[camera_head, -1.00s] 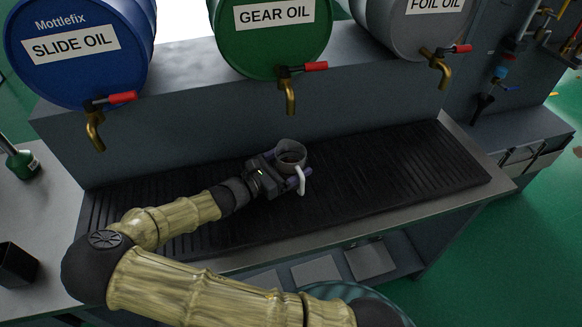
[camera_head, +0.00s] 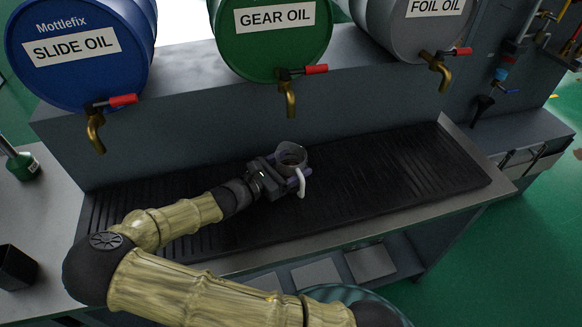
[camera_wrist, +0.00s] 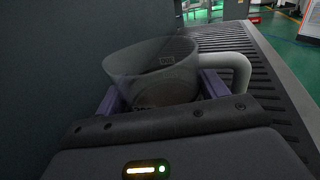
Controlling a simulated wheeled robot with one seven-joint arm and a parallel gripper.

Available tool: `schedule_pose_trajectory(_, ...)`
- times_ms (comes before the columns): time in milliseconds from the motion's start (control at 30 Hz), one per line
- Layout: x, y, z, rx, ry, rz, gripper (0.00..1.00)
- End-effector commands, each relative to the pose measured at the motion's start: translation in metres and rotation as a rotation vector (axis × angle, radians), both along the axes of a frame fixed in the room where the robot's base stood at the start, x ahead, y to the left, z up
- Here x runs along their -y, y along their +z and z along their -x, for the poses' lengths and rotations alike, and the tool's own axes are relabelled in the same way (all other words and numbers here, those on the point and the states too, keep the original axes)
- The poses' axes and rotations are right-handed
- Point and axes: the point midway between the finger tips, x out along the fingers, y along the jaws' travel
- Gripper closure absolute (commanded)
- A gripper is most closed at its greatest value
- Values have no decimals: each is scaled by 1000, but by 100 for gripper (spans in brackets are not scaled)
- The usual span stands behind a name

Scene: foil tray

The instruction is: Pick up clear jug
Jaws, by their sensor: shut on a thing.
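The clear jug (camera_head: 291,155) is a see-through cup with a white handle, over the black ribbed tray below the green drum. My gripper (camera_head: 288,178) reaches it from the left and is shut around its body. In the wrist view the jug (camera_wrist: 150,62) stands upright between the purple fingers of my gripper (camera_wrist: 160,90), with its pale handle on the right. The fingers hide part of its lower body. I cannot tell whether its base touches the tray.
The black ribbed tray (camera_head: 420,165) lies along the bench and is bare on the right. Above it hang brass taps of the blue SLIDE OIL drum (camera_head: 80,50), green GEAR OIL drum (camera_head: 270,40) and grey FOIL OIL drum (camera_head: 410,30). A dark square container (camera_head: 17,266) stands at the left.

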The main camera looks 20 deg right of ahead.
Motion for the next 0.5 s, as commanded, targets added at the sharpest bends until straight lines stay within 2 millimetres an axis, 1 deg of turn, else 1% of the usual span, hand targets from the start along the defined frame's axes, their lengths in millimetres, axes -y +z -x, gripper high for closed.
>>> schedule_pose_trajectory(133,0,6,2,1,-1,1,58)
schedule_pose_trajectory(233,0,16,4,1,-3,1,58)
schedule_pose_trajectory(367,0,36,4,2,-2,-1,58)
schedule_pose_trajectory(500,0,63,4,3,-1,-1,58)
